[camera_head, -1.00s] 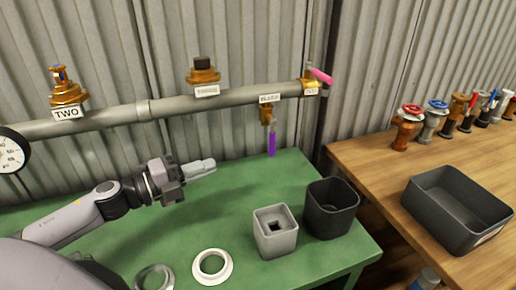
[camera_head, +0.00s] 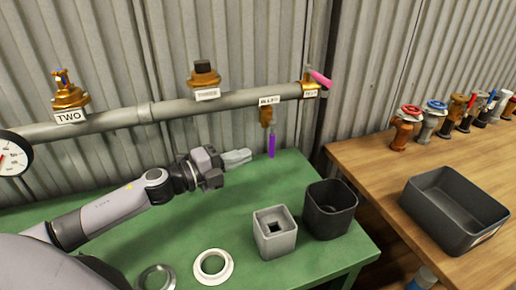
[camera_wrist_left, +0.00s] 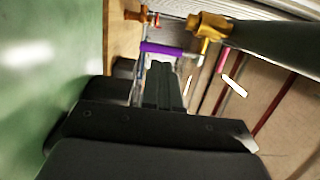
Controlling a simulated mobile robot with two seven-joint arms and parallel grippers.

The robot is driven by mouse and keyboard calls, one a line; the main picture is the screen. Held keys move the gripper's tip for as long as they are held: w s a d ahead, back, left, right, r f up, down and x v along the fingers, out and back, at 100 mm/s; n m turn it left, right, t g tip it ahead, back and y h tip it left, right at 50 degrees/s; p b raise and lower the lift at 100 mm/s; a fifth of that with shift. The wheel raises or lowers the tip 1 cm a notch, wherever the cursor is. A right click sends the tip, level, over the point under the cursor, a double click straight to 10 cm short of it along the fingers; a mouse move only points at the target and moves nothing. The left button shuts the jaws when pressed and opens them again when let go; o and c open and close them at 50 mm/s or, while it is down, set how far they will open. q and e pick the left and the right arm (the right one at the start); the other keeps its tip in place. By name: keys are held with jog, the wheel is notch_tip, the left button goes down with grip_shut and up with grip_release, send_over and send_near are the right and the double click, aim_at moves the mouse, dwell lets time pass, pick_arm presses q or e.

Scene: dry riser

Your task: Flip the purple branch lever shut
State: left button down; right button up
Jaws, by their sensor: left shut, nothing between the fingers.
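The purple lever (camera_head: 271,146) hangs straight down from a small brass branch valve (camera_head: 265,116) under the grey pipe in the head view. My left gripper (camera_head: 249,155) is shut and empty, its fingertips just left of the lever with a small gap. In the left wrist view the purple lever (camera_wrist_left: 168,49) lies across the picture just beyond the shut fingertips (camera_wrist_left: 160,66); I cannot tell there whether they touch. The brass valve body (camera_wrist_left: 208,27) shows to its right. My right gripper is not in view.
A pink lever (camera_head: 319,77) sits at the pipe's right end. Below stand a grey square holder (camera_head: 262,237) and a dark bin (camera_head: 320,222) on the green bench (camera_head: 120,231). A black tray (camera_head: 420,206) rests on the wooden table at right.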

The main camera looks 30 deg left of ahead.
aim_at(272, 141)
pick_arm(q)
jog(key=shift+p+x, duration=0.45)
jog(key=shift+x, duration=2.15)
